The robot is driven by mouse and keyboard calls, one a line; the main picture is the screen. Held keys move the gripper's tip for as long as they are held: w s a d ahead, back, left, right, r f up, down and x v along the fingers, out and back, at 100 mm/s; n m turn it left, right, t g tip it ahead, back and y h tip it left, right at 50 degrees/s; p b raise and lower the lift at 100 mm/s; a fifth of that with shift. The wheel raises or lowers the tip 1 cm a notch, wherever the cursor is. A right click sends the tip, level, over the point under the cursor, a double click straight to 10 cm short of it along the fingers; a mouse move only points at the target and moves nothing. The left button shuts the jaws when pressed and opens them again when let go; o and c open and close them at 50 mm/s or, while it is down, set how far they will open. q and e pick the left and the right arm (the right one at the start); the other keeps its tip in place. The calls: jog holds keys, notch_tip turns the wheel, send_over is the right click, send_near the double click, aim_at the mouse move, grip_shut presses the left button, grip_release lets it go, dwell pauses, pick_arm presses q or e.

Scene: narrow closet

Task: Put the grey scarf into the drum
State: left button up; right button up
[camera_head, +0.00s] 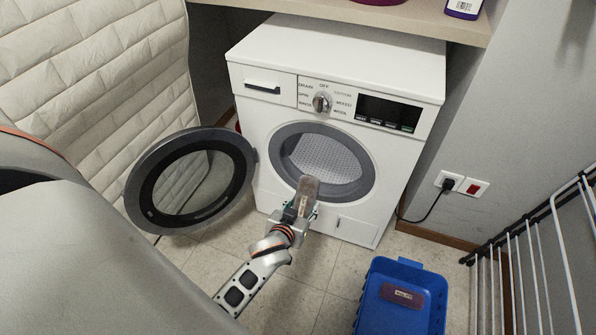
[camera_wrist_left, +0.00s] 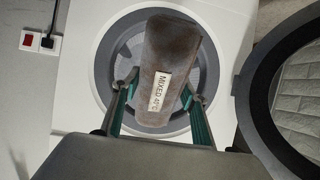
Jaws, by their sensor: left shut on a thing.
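The grey scarf (camera_head: 309,186) is a folded, brownish-grey bundle. In the left wrist view the scarf (camera_wrist_left: 172,50) carries a white label reading "MIXED 40°C". My left gripper (camera_head: 300,208) is shut on it, with one finger on each side, and holds it in front of the lower part of the washer opening. The drum (camera_head: 325,158) is a light perforated hollow inside the grey ring; the scarf covers part of the drum (camera_wrist_left: 121,65) in the left wrist view. The round door (camera_head: 140,190) stands open to the left. My right gripper is not in view.
A blue basket (camera_head: 375,275) stands on the floor at right, holding a dark mauve labelled item (camera_head: 403,295). A drying rack (camera_head: 515,245) is at far right. A shelf (camera_head: 400,17) overhangs the washer (camera_head: 270,130). A cord runs from a wall socket (camera_head: 448,182).

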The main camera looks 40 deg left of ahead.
pick_arm(q)
jog(key=shift+s+a+f, duration=0.2)
jog(key=shift+s+f, duration=0.35)
jog(key=shift+s+a+f, duration=0.2)
jog(key=shift+s+f, duration=0.35)
jog(key=shift+w+a+f, duration=0.15)
jog(key=shift+w, duration=0.25)
jog(key=w, duration=0.1)
jog(key=w+b, duration=0.1)
jog(key=w+a+f, duration=0.1)
jog(key=w, duration=0.1)
jog(key=w+a+f+b, duration=0.1)
jog(key=w+a+b, duration=0.1)
jog(key=w, duration=0.7)
jog(key=w+a+f+b, duration=0.2)
jog(key=w+b, duration=0.3)
jog(key=w, duration=0.5)
jog(key=w+a+f+b, duration=0.1)
jog(key=w+a+b, duration=0.2)
jog(key=w, duration=0.7)
jog(key=shift+a+f+b, duration=0.25)
jog(key=shift+f+b, duration=0.1)
jog(key=shift+b, duration=0.15)
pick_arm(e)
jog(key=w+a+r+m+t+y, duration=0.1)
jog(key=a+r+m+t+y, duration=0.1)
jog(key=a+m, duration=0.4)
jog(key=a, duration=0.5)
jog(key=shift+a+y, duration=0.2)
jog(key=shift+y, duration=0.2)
